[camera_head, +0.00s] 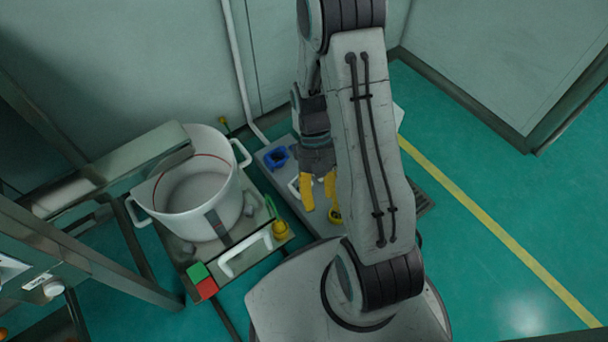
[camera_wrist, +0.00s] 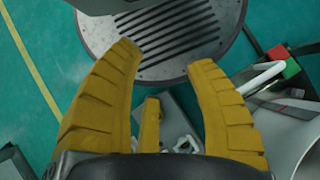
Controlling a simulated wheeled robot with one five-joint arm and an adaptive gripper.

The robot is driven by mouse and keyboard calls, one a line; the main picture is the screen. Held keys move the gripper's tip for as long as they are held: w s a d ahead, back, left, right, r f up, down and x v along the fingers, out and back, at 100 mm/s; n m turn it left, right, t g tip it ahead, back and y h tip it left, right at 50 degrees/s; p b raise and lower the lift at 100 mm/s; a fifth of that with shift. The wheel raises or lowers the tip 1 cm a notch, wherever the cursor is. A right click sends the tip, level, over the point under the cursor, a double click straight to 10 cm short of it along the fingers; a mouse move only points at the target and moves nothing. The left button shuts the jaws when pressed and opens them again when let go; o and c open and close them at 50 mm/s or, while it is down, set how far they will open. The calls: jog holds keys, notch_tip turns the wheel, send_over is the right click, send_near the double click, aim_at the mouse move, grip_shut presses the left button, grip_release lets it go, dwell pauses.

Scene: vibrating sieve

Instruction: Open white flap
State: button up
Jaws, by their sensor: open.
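I cannot make out a white flap for certain in either view. A small white panel edge (camera_head: 399,114) shows behind my arm, but I cannot tell what it is. My gripper (camera_head: 320,192) has yellow fingers and points down over a grey platform (camera_head: 283,186) right of the white pot. In the wrist view, my gripper (camera_wrist: 165,58) is open, its fingers wide apart with nothing between the tips. Small white parts (camera_wrist: 182,145) show low between the fingers. My arm hides part of the platform.
A white pot (camera_head: 193,205) with side handles stands left of my gripper. A green and red block (camera_head: 202,281) and a white handle (camera_head: 245,250) are in front of it. A blue piece (camera_head: 276,156) lies on the platform. Green floor (camera_head: 510,185) at right is clear.

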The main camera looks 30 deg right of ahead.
jog(key=w+d+f+n, duration=0.1)
jog(key=w+f, duration=0.1)
jog(key=f, duration=0.6)
jog(key=w+d+f+n+p, duration=0.1)
jog(key=w+f+n, duration=0.1)
jog(key=f, duration=0.6)
jog(key=w+d+f+n, duration=0.1)
jog(key=w+f, duration=0.2)
jog(key=f, duration=0.4)
jog(key=w+d+f+n+t, duration=0.1)
jog(key=w+n+t, duration=0.1)
jog(key=w+n, duration=0.2)
jog(key=w+d+f+n+t, duration=0.1)
jog(key=w+n, duration=0.3)
jog(key=w, duration=0.4)
jog(key=w+d+f+n+t+h, duration=0.1)
jog(key=w+d+n+t, duration=0.1)
jog(key=w, duration=0.4)
jog(key=shift+w+f+n+t, duration=0.15)
jog(key=shift+f+n+t, duration=0.3)
jog(key=shift+n, duration=0.65)
jog(key=n, duration=0.2)
jog(key=shift+w+d+n+t, duration=0.15)
jog(key=shift+w+n+t, duration=0.1)
jog(key=shift+w+n, duration=0.35)
jog(key=shift+n, duration=1)
jog(key=shift+f+n, duration=0.3)
jog(key=shift+f, duration=0.15)
jog(key=shift+f+b, duration=1.35)
jog(key=shift+f, duration=1.85)
